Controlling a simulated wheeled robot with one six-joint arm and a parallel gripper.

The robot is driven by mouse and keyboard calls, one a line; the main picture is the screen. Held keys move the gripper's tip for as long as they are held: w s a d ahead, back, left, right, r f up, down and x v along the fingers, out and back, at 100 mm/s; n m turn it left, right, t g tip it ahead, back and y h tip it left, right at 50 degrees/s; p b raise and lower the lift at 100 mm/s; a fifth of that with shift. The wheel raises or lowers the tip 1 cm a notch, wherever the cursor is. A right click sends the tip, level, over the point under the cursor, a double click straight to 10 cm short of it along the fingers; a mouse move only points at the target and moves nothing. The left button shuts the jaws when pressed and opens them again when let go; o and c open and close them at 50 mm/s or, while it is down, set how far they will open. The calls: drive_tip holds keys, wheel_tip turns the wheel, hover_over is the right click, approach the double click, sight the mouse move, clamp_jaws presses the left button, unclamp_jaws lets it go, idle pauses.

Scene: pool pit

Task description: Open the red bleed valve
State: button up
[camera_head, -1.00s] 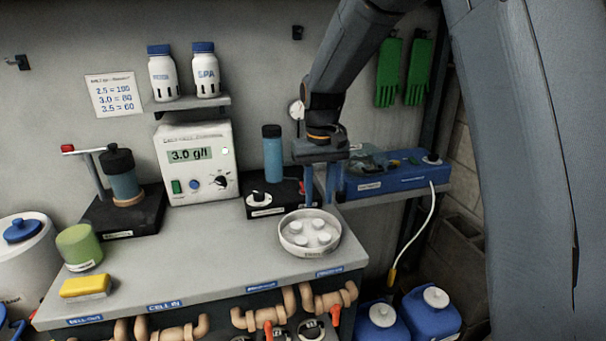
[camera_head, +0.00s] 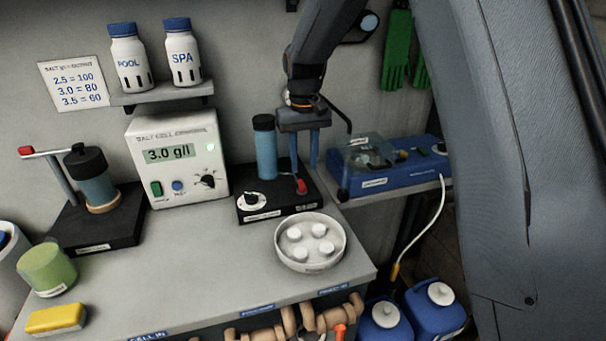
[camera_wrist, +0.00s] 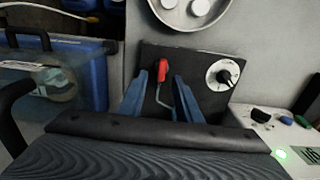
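The red bleed valve (camera_head: 301,186) is a small red handle on a black base (camera_head: 262,212), beside an upright blue cylinder (camera_head: 265,150). In the wrist view the red handle (camera_wrist: 162,70) sits on a bent thin metal stem. My gripper (camera_head: 304,166) points down just above the handle. Its two blue fingers are apart, and in the wrist view my gripper (camera_wrist: 161,78) has the handle showing between the fingertips. I cannot tell whether either finger touches it. A black-and-white dial (camera_head: 251,202) sits on the front left of the same base.
A white dish (camera_head: 341,240) with several white tablets stands in front of the base. A control box (camera_head: 158,184) is to the left, and a blue case (camera_head: 386,184) with a clear lid to the right. The bench front centre is clear.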

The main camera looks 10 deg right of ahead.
sight(302, 184)
drive_tip(key=f, duration=0.3)
drive_tip(key=f+p, duration=0.1)
drive_tip(key=f, duration=0.2)
drive_tip(key=shift+s+a+p, duration=0.1)
drive_tip(key=shift+a+p, duration=0.1)
drive_tip(key=shift+p, duration=0.1)
clamp_jaws()
